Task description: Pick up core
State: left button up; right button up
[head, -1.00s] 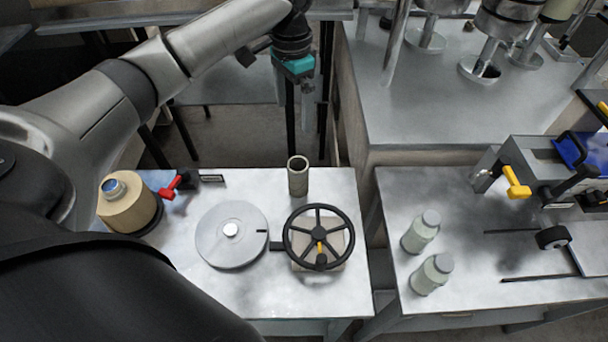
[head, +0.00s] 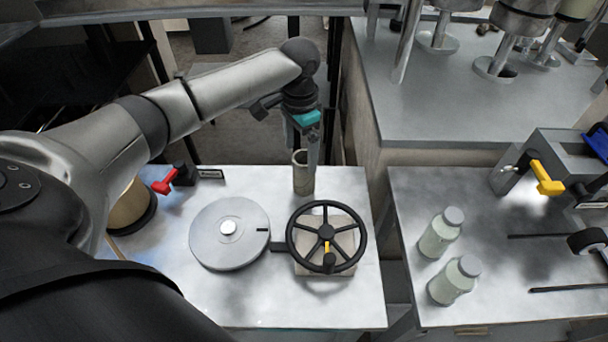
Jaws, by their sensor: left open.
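The core (head: 303,180) is a short brown-grey hollow tube. It stands upright near the back edge of the left table, behind the black handwheel. My left gripper (head: 306,157) points down at the core's open top, with its fingers at the upper part of the tube. One finger shows along the core's right side and hides part of it. The jaws are open; whether a finger touches the core I cannot tell. My right gripper is not in view.
The black handwheel (head: 327,237) stands close in front of the core. A grey disc (head: 230,233) lies to its left. A red-handled valve (head: 166,181) and a kraft roll (head: 130,207) are further left. Two bottles (head: 440,232) stand on the right table, across a gap.

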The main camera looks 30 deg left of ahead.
aim_at(303, 172)
pick_arm(q)
jog(key=f, duration=0.4)
jog(key=f+b, duration=0.1)
jog(key=f, duration=0.2)
jog(key=shift+w+d+f, duration=0.1)
jog(key=shift+d, duration=0.2)
jog(key=shift+c, duration=0.2)
jog(key=c, duration=1.4)
